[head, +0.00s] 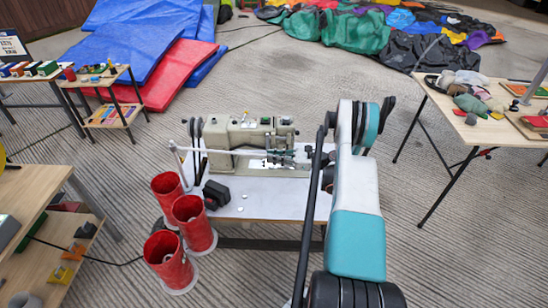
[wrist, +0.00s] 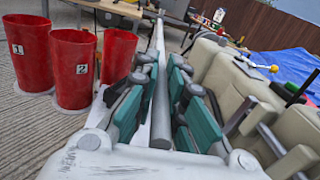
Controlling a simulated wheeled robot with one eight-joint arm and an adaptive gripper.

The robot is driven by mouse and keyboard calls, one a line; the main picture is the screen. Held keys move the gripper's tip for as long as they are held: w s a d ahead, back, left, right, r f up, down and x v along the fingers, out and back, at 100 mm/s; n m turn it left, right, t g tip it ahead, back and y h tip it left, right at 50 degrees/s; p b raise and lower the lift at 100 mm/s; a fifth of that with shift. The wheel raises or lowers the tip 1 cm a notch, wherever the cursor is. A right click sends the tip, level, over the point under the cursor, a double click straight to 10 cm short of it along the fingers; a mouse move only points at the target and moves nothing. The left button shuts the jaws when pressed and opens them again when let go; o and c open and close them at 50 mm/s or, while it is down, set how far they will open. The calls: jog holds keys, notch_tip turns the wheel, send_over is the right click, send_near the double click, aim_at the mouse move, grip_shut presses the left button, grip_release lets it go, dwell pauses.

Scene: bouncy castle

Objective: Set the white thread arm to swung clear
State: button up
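The white thread arm (head: 220,151) is a thin pale bar. It runs from a post at the left edge of the sewing-machine table, across the front of the beige sewing machine (head: 246,133), to my gripper (head: 279,154). In the wrist view the thread arm (wrist: 160,95) lies lengthwise between the teal-padded fingers of my gripper (wrist: 161,68). The fingers are close on both sides of the bar and appear shut on it. The exact finger contact is hard to see. The sewing machine shows at the right in the wrist view (wrist: 235,85).
Several red cups (head: 171,262) stand at the table's left edge, beside the thread arm's post. A black block (head: 216,194) lies on the white tabletop (head: 262,205). Side tables stand left and right (head: 480,128). Folded blue and red mats (head: 150,45) lie behind; the floor between is open.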

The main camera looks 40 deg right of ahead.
jog(key=shift+o, duration=0.3)
jog(key=shift+r, duration=0.1)
jog(key=shift+w+r, duration=0.1)
jog(key=shift+r, duration=0.45)
jog(key=r, duration=0.6)
jog(key=shift+s+a+r, duration=0.2)
jog(key=shift+s, duration=0.05)
jog(key=shift+w+d+r, duration=0.2)
jog(key=shift+r, duration=0.95)
